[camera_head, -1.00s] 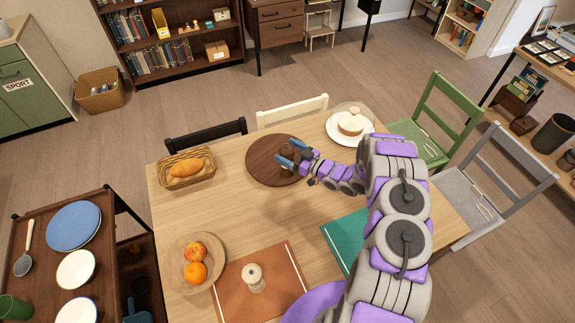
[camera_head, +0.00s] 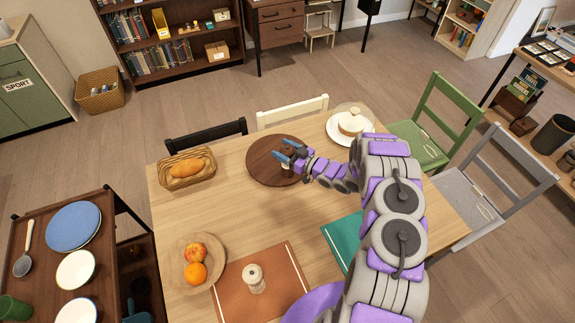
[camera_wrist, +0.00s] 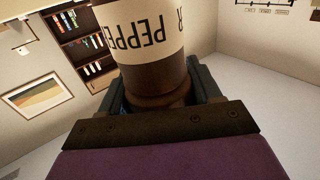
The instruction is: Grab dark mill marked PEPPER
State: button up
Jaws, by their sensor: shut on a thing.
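The dark brown mill (camera_wrist: 152,80) fills the middle of the wrist view, with a cream band reading PEPPER upside down. My gripper (camera_wrist: 155,92) has a finger on each side of it and is shut on it. In the head view the mill (camera_head: 287,168) is small and partly hidden between the blue fingertips of my gripper (camera_head: 287,158). It is over the round dark wooden board (camera_head: 262,164) on the table. I cannot tell exactly how far it is above the board.
A pale mill (camera_head: 254,279) stands on the brown placemat (camera_head: 232,296). A bread basket (camera_head: 187,181), a fruit plate (camera_head: 215,262) and a cake plate (camera_head: 336,136) are also on the table (camera_head: 230,215). Chairs stand around it, and a cart (camera_head: 110,225) is at left.

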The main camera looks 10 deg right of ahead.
jog(key=c, duration=0.5)
jog(key=shift+r, duration=0.1)
